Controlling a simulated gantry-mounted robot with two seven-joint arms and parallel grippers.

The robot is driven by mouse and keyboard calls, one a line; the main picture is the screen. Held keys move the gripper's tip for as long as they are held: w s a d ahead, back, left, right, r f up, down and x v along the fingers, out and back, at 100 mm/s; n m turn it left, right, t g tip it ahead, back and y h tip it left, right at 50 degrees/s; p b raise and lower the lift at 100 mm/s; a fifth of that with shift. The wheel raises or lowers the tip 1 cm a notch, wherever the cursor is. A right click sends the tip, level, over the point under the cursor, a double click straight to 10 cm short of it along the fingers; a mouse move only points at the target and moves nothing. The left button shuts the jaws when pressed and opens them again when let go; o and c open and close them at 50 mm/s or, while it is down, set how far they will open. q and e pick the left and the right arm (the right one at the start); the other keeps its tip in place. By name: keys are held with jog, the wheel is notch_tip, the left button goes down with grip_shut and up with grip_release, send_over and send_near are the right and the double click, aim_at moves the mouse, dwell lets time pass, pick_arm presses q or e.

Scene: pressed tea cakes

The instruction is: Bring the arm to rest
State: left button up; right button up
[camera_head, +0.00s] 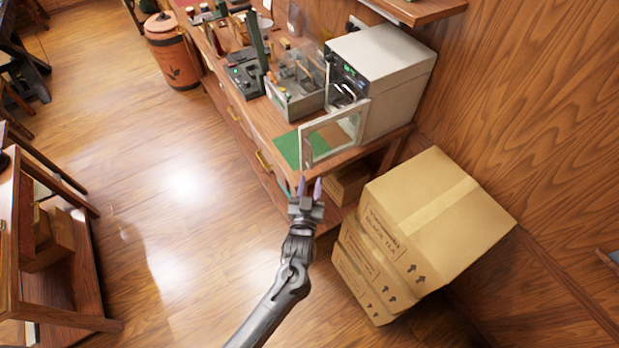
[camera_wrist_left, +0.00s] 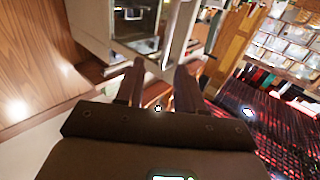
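My left gripper (camera_head: 310,188) is in front of the wooden counter in the head view, near its front corner, just short of the open glass door of a white oven-like machine. Its two purple-tipped fingers stand apart with nothing seen between them. In the left wrist view the two dark fingers (camera_wrist_left: 158,88) are also apart, with a gap between them, and the pale machine (camera_wrist_left: 90,28) lies beyond. My right gripper is not in either view.
The white machine (camera_head: 390,70) has its glass door (camera_head: 333,135) swung open over a green mat (camera_head: 287,150). Stacked cardboard boxes (camera_head: 430,215) stand right of my arm. An orange bin (camera_head: 172,55) and a shelf (camera_head: 75,270) are to the left. The wooden floor (camera_head: 160,180) between is clear.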

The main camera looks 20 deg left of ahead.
pick_arm(q)
jog(key=shift+s+d, duration=0.15)
jog(key=shift+s, duration=0.3)
